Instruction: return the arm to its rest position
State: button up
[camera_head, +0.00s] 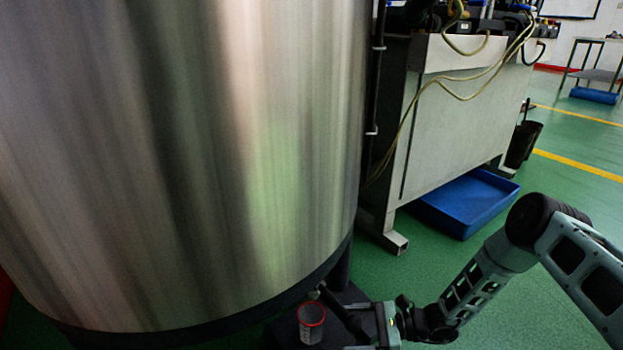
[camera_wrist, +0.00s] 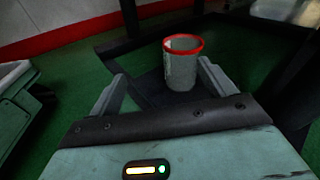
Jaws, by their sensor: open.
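My arm reaches in from the right in the head view and ends low beside the big steel tank (camera_head: 200,150). My gripper (camera_wrist: 160,80) is open in the wrist view, with its two fingers apart and nothing held between them. A grey cup with a red rim (camera_wrist: 182,68) stands upright beyond the fingers, apart from them as far as I can tell. The same cup shows in the head view (camera_head: 311,325), on a dark surface at the foot of the tank, to the left of my gripper.
A metal cabinet (camera_head: 450,120) with yellow hoses stands behind my arm. A blue tray (camera_head: 465,203) lies on the floor under it, and a black bin (camera_head: 523,143) stands to its right. Green floor (camera_head: 560,195) is free at the right. A dark tank leg (camera_head: 340,270) is near the cup.

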jog(key=s+d+r+n+t+h, duration=0.1)
jog(key=s+d+r+n+h, duration=0.45)
jog(key=r, duration=0.55)
jog(key=s+d+r+n+h, duration=0.3)
jog(key=d+r+n+h, duration=0.25)
jog(key=d+r, duration=0.45)
jog(key=s+d+r+n+t+h, duration=0.1)
jog(key=s+d+r+n+h, duration=0.4)
jog(key=r, duration=0.7)
jog(key=s+a+r+n+g+p, duration=0.2)
jog(key=s+a+r+n+p, duration=0.3)
jog(key=a, duration=0.4)
jog(key=s+a+r+n+g+p, duration=0.1)
jog(key=s+a+r+n+p, duration=0.3)
jog(key=s+a+r+p, duration=0.35)
notch_tip(320, 180, up, 37)
jog(key=p, duration=3.6)
jog(key=shift+w+a+r, duration=0.2)
jog(key=shift+w+a, duration=0.15)
jog(key=shift+a, duration=0.05)
